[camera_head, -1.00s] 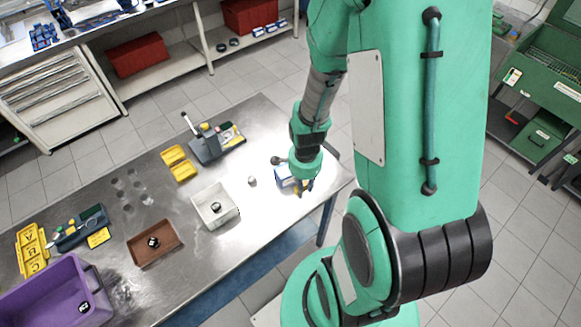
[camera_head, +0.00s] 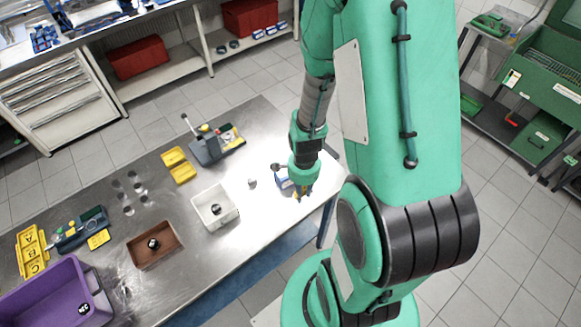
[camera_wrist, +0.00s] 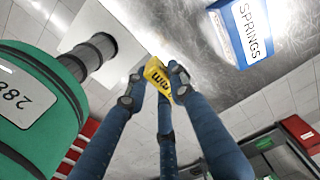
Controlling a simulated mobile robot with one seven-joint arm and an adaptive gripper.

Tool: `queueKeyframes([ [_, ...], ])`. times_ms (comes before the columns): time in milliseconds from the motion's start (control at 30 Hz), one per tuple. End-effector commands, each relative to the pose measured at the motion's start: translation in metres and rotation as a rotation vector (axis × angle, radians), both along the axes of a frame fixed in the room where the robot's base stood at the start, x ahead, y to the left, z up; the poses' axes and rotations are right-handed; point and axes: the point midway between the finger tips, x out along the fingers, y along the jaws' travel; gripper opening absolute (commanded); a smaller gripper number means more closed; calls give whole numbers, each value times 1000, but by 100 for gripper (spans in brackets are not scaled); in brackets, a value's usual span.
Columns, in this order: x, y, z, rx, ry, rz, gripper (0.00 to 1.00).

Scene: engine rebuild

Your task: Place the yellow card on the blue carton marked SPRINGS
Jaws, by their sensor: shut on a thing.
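The yellow card (camera_wrist: 158,76) is pinched between the fingertips of my gripper (camera_wrist: 155,88) in the wrist view. Dark lettering shows on the card, partly covered by a finger. The blue carton marked SPRINGS (camera_wrist: 248,34) is at the upper right of that view, apart from the card. In the head view the carton (camera_head: 281,177) stands near the right end of the metal table, partly hidden by my arm. My gripper (camera_head: 304,193) is just right of it, near the table's edge, with its fingers small and the card hard to make out.
On the metal table (camera_head: 262,127) are a white bin (camera_head: 228,215), a brown tray (camera_head: 168,252), a purple crate (camera_head: 40,290), yellow trays (camera_head: 183,174) and a small round part (camera_head: 252,183) left of the carton. Tiled floor lies beyond the table's right edge.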

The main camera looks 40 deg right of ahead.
Motion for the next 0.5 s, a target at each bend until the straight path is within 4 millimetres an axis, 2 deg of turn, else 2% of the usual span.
queueKeyframes([
  [500, 71, -31, -6, 0, -1, 0, 1],
])
